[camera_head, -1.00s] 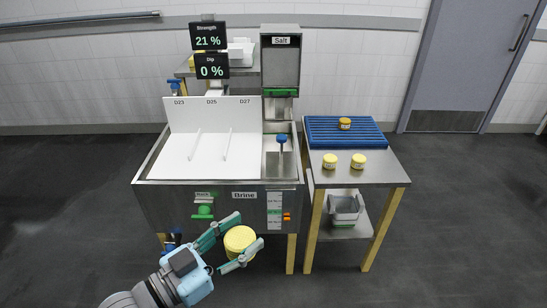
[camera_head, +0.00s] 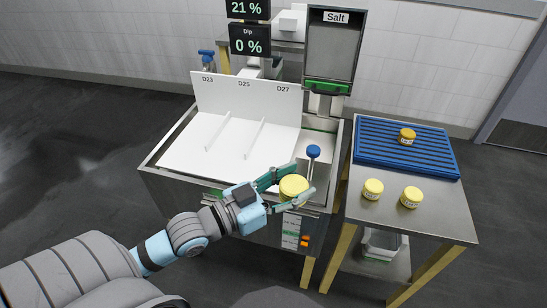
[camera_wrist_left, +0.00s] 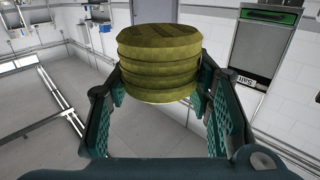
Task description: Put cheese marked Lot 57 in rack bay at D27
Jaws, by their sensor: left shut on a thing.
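A round yellow cheese (camera_head: 293,186) is held in my left gripper (camera_head: 307,183), above the tank's front edge. In the left wrist view the ridged cheese (camera_wrist_left: 158,62) sits between the two green fingers. No lot mark is legible on it. The white rack (camera_head: 222,150) has labels D23, D25 and D27 along its back panel. The D27 bay (camera_head: 276,140) is the rightmost, right of the second divider, and looks empty. The held cheese is in front of and slightly right of that bay. My right gripper is not in view.
A brine tank (camera_head: 160,152) surrounds the rack. A blue-knobbed post (camera_head: 313,152) stands at its right, near the cheese. A salt dispenser (camera_head: 334,50) rises behind. The right table (camera_head: 440,225) holds two yellow cheeses and a blue slatted tray (camera_head: 375,150) with a darker one.

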